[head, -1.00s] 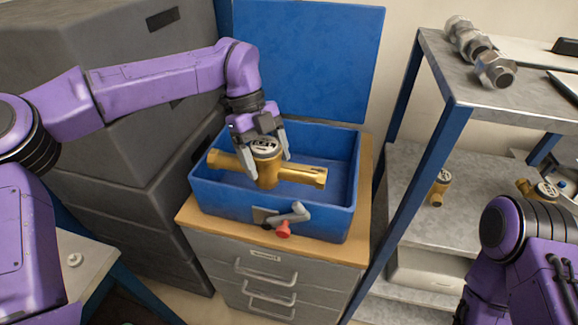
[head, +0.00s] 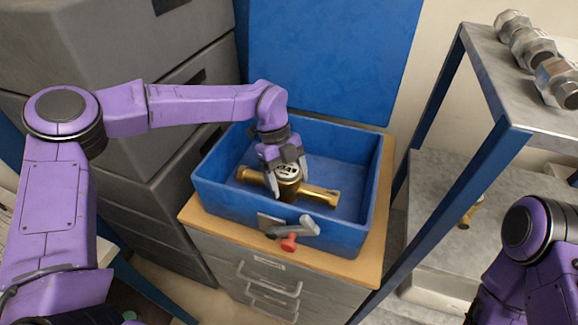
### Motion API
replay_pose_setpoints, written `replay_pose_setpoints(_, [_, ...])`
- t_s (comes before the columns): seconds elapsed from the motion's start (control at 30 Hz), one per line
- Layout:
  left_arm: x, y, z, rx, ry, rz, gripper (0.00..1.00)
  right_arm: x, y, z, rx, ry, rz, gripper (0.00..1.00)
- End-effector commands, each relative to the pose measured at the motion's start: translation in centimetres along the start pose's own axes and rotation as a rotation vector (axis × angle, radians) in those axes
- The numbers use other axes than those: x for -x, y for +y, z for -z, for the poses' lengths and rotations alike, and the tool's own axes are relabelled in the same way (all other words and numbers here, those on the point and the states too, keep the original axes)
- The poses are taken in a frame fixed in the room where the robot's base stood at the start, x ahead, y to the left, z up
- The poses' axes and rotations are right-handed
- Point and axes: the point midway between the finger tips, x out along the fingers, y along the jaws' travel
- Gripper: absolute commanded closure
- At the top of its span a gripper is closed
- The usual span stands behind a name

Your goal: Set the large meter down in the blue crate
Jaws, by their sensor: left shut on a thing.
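The large meter (head: 318,194) is a brass body with a pipe stub on each side and a round dial on top. It is inside the blue crate (head: 232,205), lying roughly level below the rim. The crate's front wall hides its underside, so I cannot tell whether it touches the floor. My left gripper (head: 286,182) reaches down into the crate and is shut on the meter around its dial. Of my right arm only a part shows at the lower right; its gripper is out of view.
The crate stands on a wooden-topped drawer cabinet (head: 372,272). A valve with a grey lever (head: 296,229) and a red knob (head: 289,243) are at its front. A blue-framed metal shelf (head: 455,180) stands close on the right, with steel fittings (head: 531,50) on top. Grey cases (head: 110,60) are stacked at left.

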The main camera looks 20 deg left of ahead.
Motion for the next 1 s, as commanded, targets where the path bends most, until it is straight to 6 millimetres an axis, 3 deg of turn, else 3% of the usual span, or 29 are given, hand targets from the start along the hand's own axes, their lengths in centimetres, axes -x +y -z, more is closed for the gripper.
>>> replay_pose_setpoints(0.3, [-3.2,-0.1,-1.3,0.000,0.001,0.004,1.00,1.3,0.1,0.5,0.000,0.000,0.000,0.57])
replay_pose_setpoints(0.57, [-3.5,-0.1,-1.5,-0.001,0.000,0.005,1.00,1.1,0.1,0.5,0.000,0.000,0.000,0.57])
replay_pose_setpoints(0.6, [-3.8,0.0,-1.6,0.000,-0.001,0.001,0.17,1.1,0.1,0.5,0.000,0.000,0.000,0.57])
replay_pose_setpoints(0.63, [-3.8,0.0,-1.6,0.000,-0.001,0.001,0.07,1.1,0.1,0.5,0.000,0.000,0.000,0.57])
replay_pose_setpoints(0.67, [-3.8,0.0,-1.6,0.000,-0.001,0.001,0.00,1.1,0.1,0.5,0.000,0.000,0.000,0.57])
replay_pose_setpoints(0.9, [-3.6,0.0,-1.6,0.000,-0.002,0.002,0.00,1.0,0.1,0.4,0.000,0.000,0.000,0.57])
replay_pose_setpoints(1.0, [-2.5,-0.1,-1.7,0.000,-0.003,0.005,0.00,0.5,0.0,0.2,0.000,0.000,0.000,0.57])
